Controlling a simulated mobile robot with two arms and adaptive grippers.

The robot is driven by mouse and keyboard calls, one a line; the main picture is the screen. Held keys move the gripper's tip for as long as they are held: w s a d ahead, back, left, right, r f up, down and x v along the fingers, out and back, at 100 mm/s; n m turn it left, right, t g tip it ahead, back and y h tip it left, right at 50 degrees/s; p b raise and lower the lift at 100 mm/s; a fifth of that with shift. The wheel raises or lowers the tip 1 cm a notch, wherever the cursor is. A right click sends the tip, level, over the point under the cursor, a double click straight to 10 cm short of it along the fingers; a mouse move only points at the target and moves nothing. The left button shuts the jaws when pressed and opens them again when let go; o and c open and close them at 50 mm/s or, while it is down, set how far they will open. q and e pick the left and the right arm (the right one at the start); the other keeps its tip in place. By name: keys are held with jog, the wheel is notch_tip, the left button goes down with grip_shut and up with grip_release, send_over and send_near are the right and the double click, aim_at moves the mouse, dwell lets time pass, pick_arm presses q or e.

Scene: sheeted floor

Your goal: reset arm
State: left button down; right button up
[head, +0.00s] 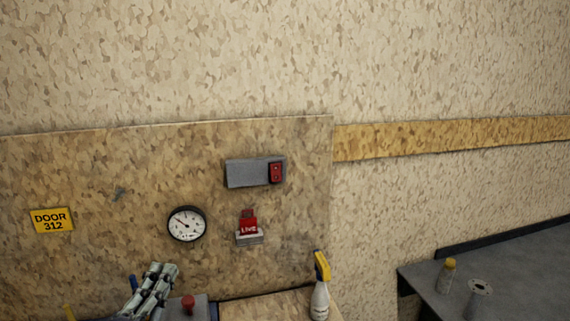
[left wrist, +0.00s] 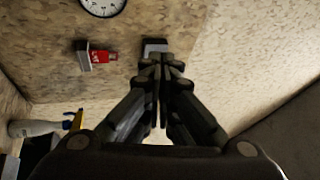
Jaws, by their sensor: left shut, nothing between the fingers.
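My left gripper (head: 160,284) shows at the bottom of the head view, in front of the wall panel. Its fingers are shut with nothing between them. In the left wrist view the shut fingers (left wrist: 161,68) point toward the panel, in front of a small grey box that they partly hide. My right gripper is in neither view.
The panel (head: 110,160) carries a yellow DOOR 312 sign (head: 52,220), a gauge (head: 187,224), a grey box with a red switch (head: 276,172) and a red LIVE sign (head: 248,226). A red button (head: 188,303), a spray bottle (head: 320,295) and a dark table (head: 530,265) stand below.

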pick_arm(q)
jog(key=s+a+f+n+g+y, duration=0.1)
jog(key=s+f+n+g+y, duration=0.2)
jog(key=f, duration=0.4)
jog(key=s+a+f+n+g, duration=0.2)
jog(key=s+f+n+g, duration=0.1)
jog(key=f+n, duration=0.35)
jog(key=s+a+f+n+g+y, duration=0.1)
jog(key=s+f+n+g+y, duration=0.15)
jog(key=f, duration=0.45)
jog(key=s+d+f+n+g+h, duration=0.25)
jog(key=s+f+g, duration=0.2)
jog(key=s, duration=0.45)
jog(key=s+d+f+n+g+h, duration=0.1)
jog(key=s+d+f+n+g, duration=0.25)
jog(key=s+f, duration=0.35)
notch_tip(320, 180, down, 32)
jog(key=s+r+m+g+b, duration=0.1)
jog(key=s+g+b, duration=0.15)
jog(key=b, duration=0.35)
jog(key=s+a+f+b, duration=0.2)
jog(key=s+f+b, duration=0.2)
jog(key=s+f, duration=1.3)
notch_tip(320, 180, down, 4)
jog(key=shift+a+r+g+y, duration=0.1)
jog(key=shift+a+g+y, duration=0.2)
jog(key=shift+a+g, duration=0.1)
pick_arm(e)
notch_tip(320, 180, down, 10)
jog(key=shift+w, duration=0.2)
